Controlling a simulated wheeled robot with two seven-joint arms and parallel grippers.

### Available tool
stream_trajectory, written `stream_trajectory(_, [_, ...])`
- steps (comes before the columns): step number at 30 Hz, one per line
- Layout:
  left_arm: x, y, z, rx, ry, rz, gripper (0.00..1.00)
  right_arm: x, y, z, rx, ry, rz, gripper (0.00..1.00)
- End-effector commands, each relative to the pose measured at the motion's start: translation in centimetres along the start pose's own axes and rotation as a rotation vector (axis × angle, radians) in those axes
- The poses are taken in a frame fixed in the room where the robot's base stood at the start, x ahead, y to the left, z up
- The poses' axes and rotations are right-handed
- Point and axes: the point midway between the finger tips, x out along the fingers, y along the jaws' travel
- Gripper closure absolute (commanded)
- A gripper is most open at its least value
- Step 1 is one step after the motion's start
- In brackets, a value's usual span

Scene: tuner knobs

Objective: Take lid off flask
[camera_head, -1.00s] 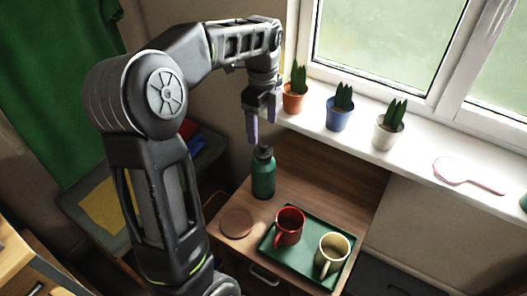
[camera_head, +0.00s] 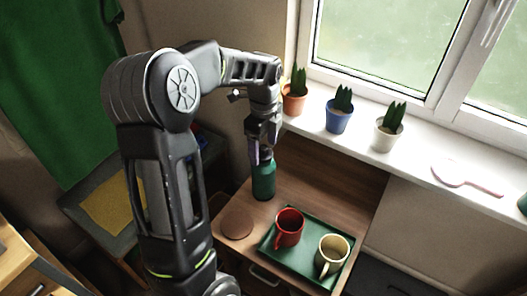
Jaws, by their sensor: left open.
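The green flask (camera_head: 264,182) stands upright on the small wooden table (camera_head: 318,175), near its left side. Its lid is mostly hidden behind my gripper's fingers. My left gripper (camera_head: 261,155) points down at the top of the flask, with its fingers around or just in front of the lid. The fingers are open; I cannot tell whether they touch the lid. My right gripper is not in view.
A green tray (camera_head: 284,266) with a red mug (camera_head: 289,228) and a cream mug (camera_head: 332,256) lies right of the flask. A round brown coaster (camera_head: 237,222) lies front left. Potted plants (camera_head: 338,113) line the windowsill behind.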

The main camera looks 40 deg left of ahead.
Motion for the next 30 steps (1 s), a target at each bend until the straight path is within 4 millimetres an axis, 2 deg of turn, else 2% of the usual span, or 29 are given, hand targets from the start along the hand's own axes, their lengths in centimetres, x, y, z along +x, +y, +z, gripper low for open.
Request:
stream_trajectory(3, [0.60,0.01,0.02,-0.001,0.000,-0.001,0.25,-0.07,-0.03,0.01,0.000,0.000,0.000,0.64])
stream_trajectory(20, [0.57,-0.02,0.01,0.000,0.000,-0.002,0.25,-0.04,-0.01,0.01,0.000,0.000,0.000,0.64])
stream_trajectory(30, [0.57,-0.02,0.01,0.000,0.000,-0.002,0.52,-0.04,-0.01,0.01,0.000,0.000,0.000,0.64])
